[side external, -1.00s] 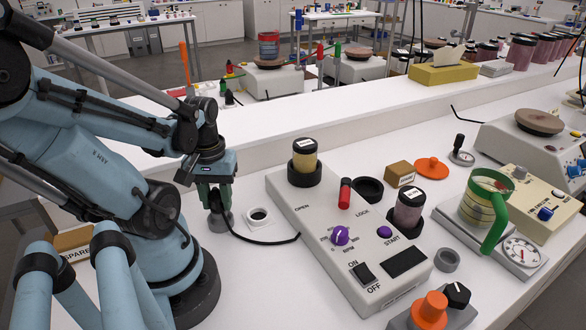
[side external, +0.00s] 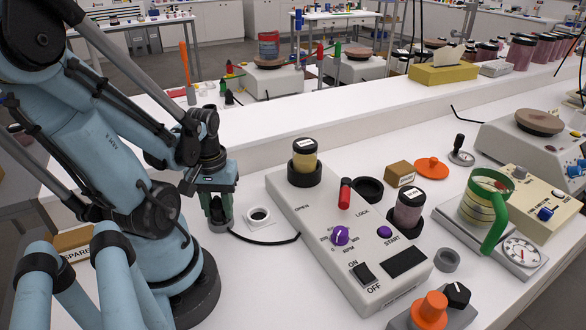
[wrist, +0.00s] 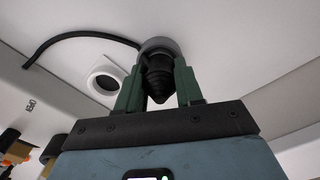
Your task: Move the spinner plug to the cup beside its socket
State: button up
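The spinner plug (wrist: 157,82) is black and ribbed, and in the wrist view it stands between my green fingers. My gripper (side external: 218,214) appears shut on it, with a finger against each side. The grey cup (side external: 220,226) is directly under the fingertips, and its rim (wrist: 160,43) shows around the far end of the plug. How deep the plug sits in the cup is hidden. The socket (side external: 258,215), a white square plate with a dark round hole, is empty just right of the cup; it also shows in the wrist view (wrist: 105,82).
The plug's black cord (side external: 268,242) runs over the table to the white spinner box (side external: 330,225), which carries jars and knobs. An orange-knobbed device (side external: 430,310) stands at the front. A raised ledge (side external: 270,140) runs behind.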

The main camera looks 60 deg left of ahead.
aim_at(217, 200)
jog(key=o, duration=0.5)
jog(key=shift+r, duration=0.15)
jog(key=shift+r, duration=5.9)
jog(key=w+d+m+t, duration=0.2)
jog(key=w+d+m, duration=0.2)
jog(key=w, duration=0.1)
jog(key=w+d+m+t, duration=0.2)
jog(key=w+d+m, duration=0.2)
jog(key=w, duration=0.2)
jog(key=w+d+m+t, duration=0.3)
jog(key=w+d, duration=0.2)
jog(key=shift+w+f+m, duration=0.25)
jog(key=shift+f+m, duration=0.1)
jog(key=shift+m, duration=0.05)
